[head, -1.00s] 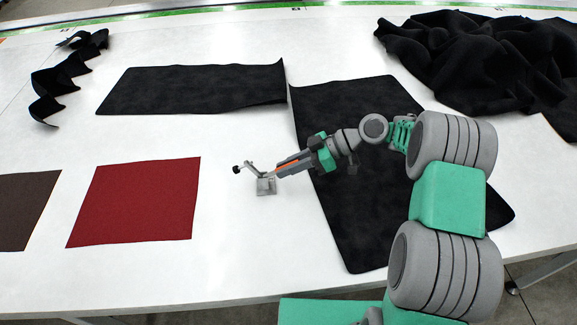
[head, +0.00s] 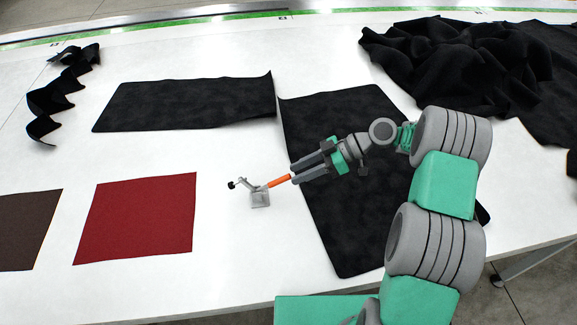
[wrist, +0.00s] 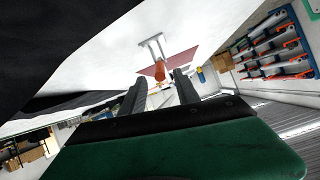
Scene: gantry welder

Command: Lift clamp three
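A small grey clamp (head: 259,198) with an orange handle (head: 279,181) sits on the white table (head: 225,270), between the red cloth and the large black cloth. Its handle points right towards my gripper. My gripper (head: 293,173) is open, with its fingers spread and nothing held between them. Its tips are by the outer end of the handle. In the wrist view, the clamp's orange handle (wrist: 158,71) shows end-on in the gap between the two fingers, beyond the tips. I cannot tell whether this is clamp three.
A red cloth (head: 137,219) lies left of the clamp and a brown one (head: 25,232) further left. Black cloth pieces (head: 345,200) lie under my arm and behind. A crumpled black heap (head: 450,65) is at back right. A wall rack (wrist: 275,45) holds orange-and-grey tools.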

